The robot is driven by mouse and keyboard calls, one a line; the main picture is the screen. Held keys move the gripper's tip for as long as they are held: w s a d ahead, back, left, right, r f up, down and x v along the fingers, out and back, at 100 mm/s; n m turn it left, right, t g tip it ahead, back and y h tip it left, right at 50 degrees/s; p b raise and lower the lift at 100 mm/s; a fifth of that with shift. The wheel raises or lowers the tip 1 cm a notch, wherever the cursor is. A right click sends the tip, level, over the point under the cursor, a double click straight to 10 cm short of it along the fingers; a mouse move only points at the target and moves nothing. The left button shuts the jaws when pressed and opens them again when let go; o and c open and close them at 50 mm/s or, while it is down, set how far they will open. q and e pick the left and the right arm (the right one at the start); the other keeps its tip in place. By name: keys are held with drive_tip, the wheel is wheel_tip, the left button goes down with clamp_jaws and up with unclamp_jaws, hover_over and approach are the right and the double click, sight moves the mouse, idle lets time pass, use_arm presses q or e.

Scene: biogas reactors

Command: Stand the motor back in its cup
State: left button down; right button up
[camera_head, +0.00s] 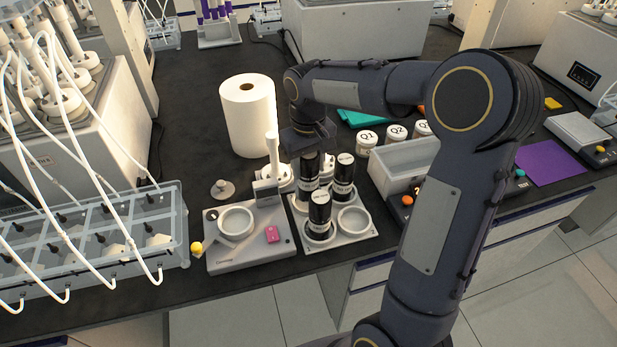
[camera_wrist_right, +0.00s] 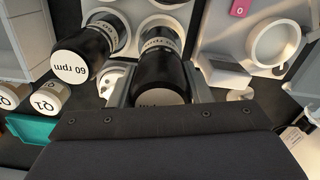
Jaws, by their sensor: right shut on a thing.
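My right gripper (camera_head: 304,160) reaches down from the right arm over the back of a pale plate (camera_head: 364,240) with round cups. It is shut on a black motor (camera_head: 309,168), which shows between its fingers in the right wrist view (camera_wrist_right: 160,75). The motor stands roughly upright over the back-left of the plate; whether its foot sits in a cup is hidden. A second motor (camera_head: 344,172), its top marked 60 rpm in the wrist view (camera_wrist_right: 84,60), is at the back right. A third motor (camera_head: 319,212) stands in the front-left cup. The front-right cup (camera_head: 353,220) is empty. My left gripper is not in view.
A balance (camera_head: 240,258) with a round dish and a pink block (camera_head: 272,234) stands left of the plate. A paper roll (camera_head: 248,115) is behind it. A pale bin (camera_head: 405,165) and lidded jars (camera_head: 367,140) are to the right. Tubing and a clear rack fill the left.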

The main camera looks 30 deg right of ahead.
sight(308, 176)
drive_tip(key=shift+f, duration=1.9)
drive_tip(key=shift+f, duration=0.15)
drive_tip(key=o, duration=1.4)
